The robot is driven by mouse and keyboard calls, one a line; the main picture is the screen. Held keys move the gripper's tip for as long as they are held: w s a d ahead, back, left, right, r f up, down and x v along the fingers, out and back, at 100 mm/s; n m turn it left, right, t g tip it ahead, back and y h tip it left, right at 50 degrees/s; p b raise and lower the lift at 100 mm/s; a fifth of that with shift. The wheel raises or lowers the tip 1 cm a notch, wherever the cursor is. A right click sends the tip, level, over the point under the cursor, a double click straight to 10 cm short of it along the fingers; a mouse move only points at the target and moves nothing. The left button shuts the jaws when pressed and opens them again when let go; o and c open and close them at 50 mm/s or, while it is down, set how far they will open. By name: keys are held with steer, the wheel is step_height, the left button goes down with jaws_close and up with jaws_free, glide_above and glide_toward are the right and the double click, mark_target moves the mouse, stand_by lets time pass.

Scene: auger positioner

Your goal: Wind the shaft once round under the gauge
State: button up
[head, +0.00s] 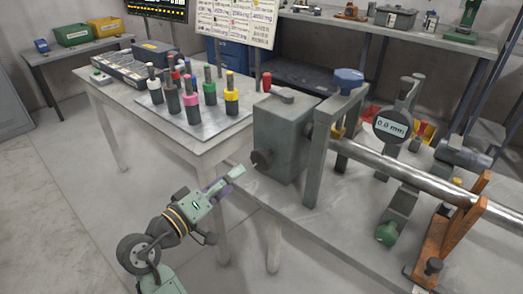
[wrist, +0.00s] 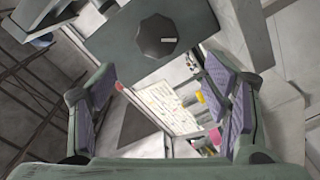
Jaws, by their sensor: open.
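The grey metal shaft (head: 430,186) runs from the grey gearbox (head: 285,140) to the lower right. The round gauge (head: 392,127) stands over it and appears to read 0.0 mm. A dark knob (head: 262,160) sits on the gearbox's left end face; the wrist view shows a dark octagonal knob (wrist: 157,36) with a small pale mark on a grey face. My gripper (head: 236,178) is just left of the knob, apart from it. In the wrist view my gripper (wrist: 165,103) has its purple-padded fingers wide apart with nothing between them.
Left of the gearbox, a table holds a metal plate (head: 205,133) with several coloured-collared tools. An orange stand (head: 450,240) supports the shaft at right. A red-topped lever (head: 267,80) rises by the gearbox. Open floor (head: 70,200) lies at left.

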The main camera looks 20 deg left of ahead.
mark_target(258, 163)
steer(key=shift+h, duration=0.3)
steer(key=p+x, duration=0.1)
steer(key=x, duration=0.2)
steer(key=p+x, duration=0.1)
steer(key=x, duration=0.3)
steer(key=p+x, duration=0.1)
steer(key=x, duration=0.2)
steer(key=shift+w+d+f, duration=0.25)
steer(key=shift+d, duration=0.25)
steer(key=shift+c, duration=0.4)
steer(key=c, duration=1.1)
